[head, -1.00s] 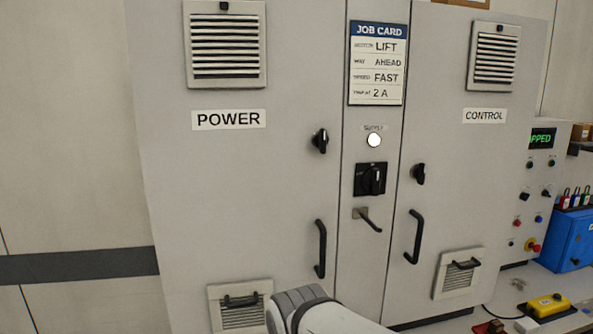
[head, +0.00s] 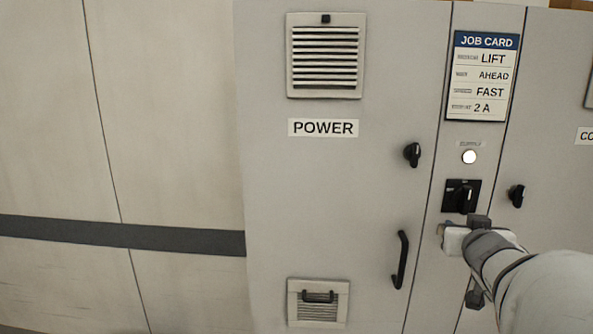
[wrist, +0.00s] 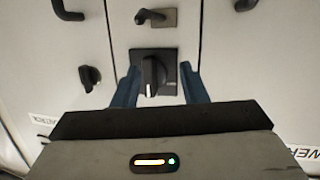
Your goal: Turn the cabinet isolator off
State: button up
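The cabinet isolator (head: 461,196) is a black rotary switch on a dark square plate, on the narrow middle panel below the lit white supply lamp (head: 469,157). Its knob stands roughly upright; the plate's markings are too small to read. My gripper (head: 460,242) is just below and in front of it in the head view. In the wrist view, which shows the cabinet upside down, the isolator (wrist: 152,75) lies between my two blue-grey fingers (wrist: 158,82). They are spread apart with nothing held. I cannot tell how far their tips are from the knob.
The POWER door has a black knob (head: 412,154) and a bar handle (head: 401,260) left of the isolator. Another black knob (head: 516,195) is to its right. The job card (head: 482,76) hangs above.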

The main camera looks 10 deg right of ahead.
aim_at(470, 192)
jog(key=s+d+r+n+t+y, duration=0.2)
jog(key=d+r+t, duration=0.1)
jog(key=r, duration=0.2)
jog(key=shift+t+y, duration=0.3)
jog(key=x, duration=0.7)
jog(key=shift+w+d, duration=0.15)
jog(key=shift+w, duration=0.1)
jog(key=shift+c, duration=0.2)
